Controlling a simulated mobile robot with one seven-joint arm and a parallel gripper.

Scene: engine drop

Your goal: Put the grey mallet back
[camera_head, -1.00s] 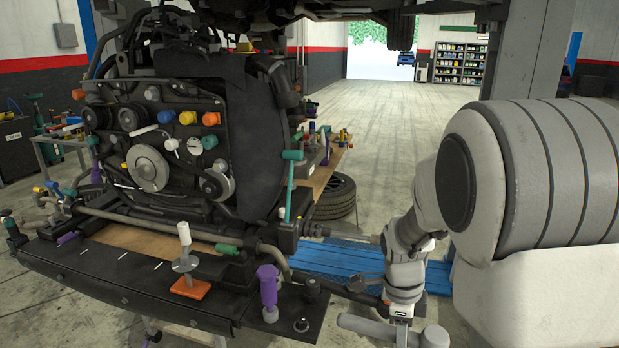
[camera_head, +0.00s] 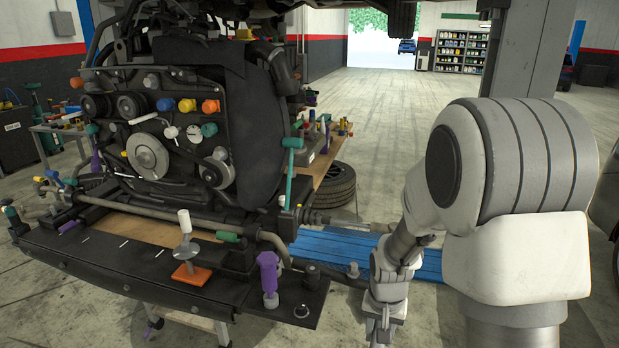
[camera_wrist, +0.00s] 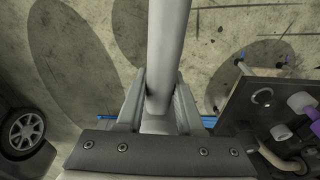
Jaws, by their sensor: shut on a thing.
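My gripper (camera_wrist: 160,100) is shut on a smooth grey bar, the grey mallet (camera_wrist: 169,40), in the wrist view. The bar runs from between the two fingers up to the top edge, and its far end is out of the picture. In the head view my wrist and part of my gripper (camera_head: 383,330) show at the bottom edge, right of the black front beam (camera_head: 140,285). The mallet is below the picture there. Bare concrete floor lies beneath the mallet in the wrist view.
A purple-topped tool (camera_head: 267,272) and a white-handled tool on an orange base (camera_head: 191,274) stand on the beam. A teal mallet (camera_head: 291,165) stands upright by the engine (camera_head: 160,130). A blue platform (camera_head: 330,252) and a tyre (camera_head: 335,187) lie behind my arm.

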